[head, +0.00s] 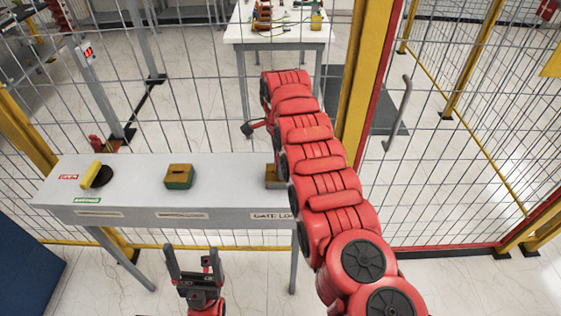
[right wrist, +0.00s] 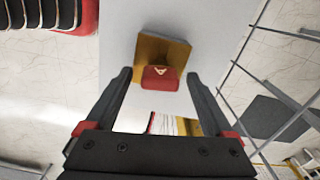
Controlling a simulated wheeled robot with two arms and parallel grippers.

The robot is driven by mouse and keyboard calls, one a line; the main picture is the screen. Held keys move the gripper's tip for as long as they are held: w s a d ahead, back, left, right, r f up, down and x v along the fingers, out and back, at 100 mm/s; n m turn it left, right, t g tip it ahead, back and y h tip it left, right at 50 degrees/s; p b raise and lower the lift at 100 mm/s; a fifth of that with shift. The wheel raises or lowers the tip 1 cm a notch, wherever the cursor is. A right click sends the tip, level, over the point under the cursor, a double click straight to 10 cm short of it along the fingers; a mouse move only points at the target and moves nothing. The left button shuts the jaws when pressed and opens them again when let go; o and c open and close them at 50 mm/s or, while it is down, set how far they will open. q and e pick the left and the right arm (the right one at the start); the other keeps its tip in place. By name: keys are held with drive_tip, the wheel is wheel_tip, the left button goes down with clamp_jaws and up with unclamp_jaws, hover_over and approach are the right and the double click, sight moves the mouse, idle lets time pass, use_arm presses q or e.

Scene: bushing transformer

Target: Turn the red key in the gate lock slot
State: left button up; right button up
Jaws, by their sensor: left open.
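The red key (right wrist: 160,79) sits in the brass-coloured gate lock block (right wrist: 166,50) in the right wrist view. My right gripper (right wrist: 158,75) is open, with one finger on each side of the key and gaps on both sides. I cannot tell how far the fingertips are above the block. In the head view the gate lock block (head: 273,183) shows only at its left part, beside the "GATE LO" label; my red right arm hides the key and right gripper. My left gripper (head: 190,262) is open and empty, in front of the bench.
The grey bench (head: 135,187) carries a yellow handle (head: 91,171) on a black disc and a green block with a yellow top (head: 179,177). A wire fence with yellow posts (head: 364,75) stands behind. A white table (head: 276,33) is beyond it.

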drive_tip(key=shift+a, duration=0.15)
drive_tip(key=shift+r, duration=0.25)
wheel_tip(320, 180, up, 3)
drive_tip(key=shift+f+b, duration=0.15)
drive_tip(key=shift+b, duration=0.5)
wheel_tip(320, 180, up, 4)
drive_tip(key=shift+p, duration=0.55)
wheel_tip(320, 180, up, 10)
drive_tip(key=p, duration=0.9)
drive_tip(key=shift+s+p, duration=0.15)
drive_tip(key=shift+p, duration=0.15)
